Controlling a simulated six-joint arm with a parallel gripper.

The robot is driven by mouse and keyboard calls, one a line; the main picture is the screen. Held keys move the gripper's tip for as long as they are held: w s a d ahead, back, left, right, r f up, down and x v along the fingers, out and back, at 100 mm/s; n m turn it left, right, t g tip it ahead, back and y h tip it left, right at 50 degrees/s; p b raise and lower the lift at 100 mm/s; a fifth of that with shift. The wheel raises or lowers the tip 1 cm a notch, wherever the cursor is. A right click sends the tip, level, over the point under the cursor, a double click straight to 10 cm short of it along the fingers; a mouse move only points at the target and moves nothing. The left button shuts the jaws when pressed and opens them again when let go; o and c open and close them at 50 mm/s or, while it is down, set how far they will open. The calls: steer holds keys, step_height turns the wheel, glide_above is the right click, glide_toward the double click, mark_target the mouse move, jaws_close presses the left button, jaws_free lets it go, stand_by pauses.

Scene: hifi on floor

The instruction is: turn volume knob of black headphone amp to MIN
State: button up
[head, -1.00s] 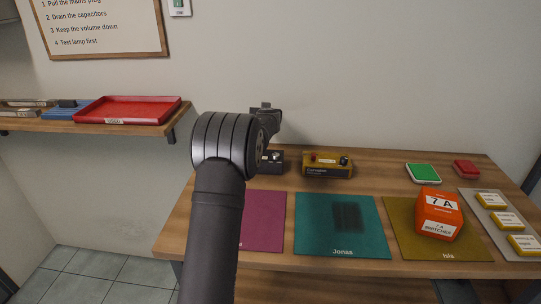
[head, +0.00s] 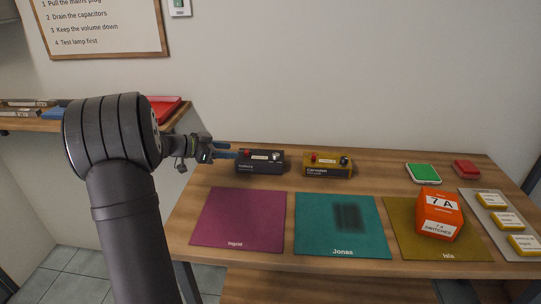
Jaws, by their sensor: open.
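The black headphone amp (head: 260,166) stands at the back left of the wooden table. It has a red part at the left of its top, a pale label strip, and a dark knob (head: 277,156) with a light top at the right. The knob's setting is too small to read. My gripper (head: 229,154) is open and empty at the amp's left end, its fingers pointing right. I cannot tell whether the fingertips touch the amp.
A mustard-coloured amp (head: 327,170) stands just right of the black one. Magenta (head: 237,220), teal (head: 320,235) and olive (head: 400,235) mats lie in front. An orange box (head: 438,216) sits on the olive mat. A red tray (head: 168,108) is on the left shelf.

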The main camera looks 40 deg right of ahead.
mark_target(276, 155)
steer(key=x, duration=1.7)
steer(key=shift+s+d, duration=0.1)
steer(key=shift+d, duration=0.05)
steer(key=c, duration=1)
steer(key=shift+t, duration=0.3)
steer(key=n+t, duration=0.2)
steer(key=s+n+t, duration=0.1)
steer(key=n+t, duration=0.1)
steer(key=shift+s+d+n+t+y, duration=0.15)
steer(key=shift+n+t+y, duration=0.35)
steer(key=shift+n+t, duration=1)
steer(key=shift+s+n+t+y, duration=0.15)
steer(key=shift+n+t+y, duration=0.45)
steer(key=shift+n+t, duration=0.65)
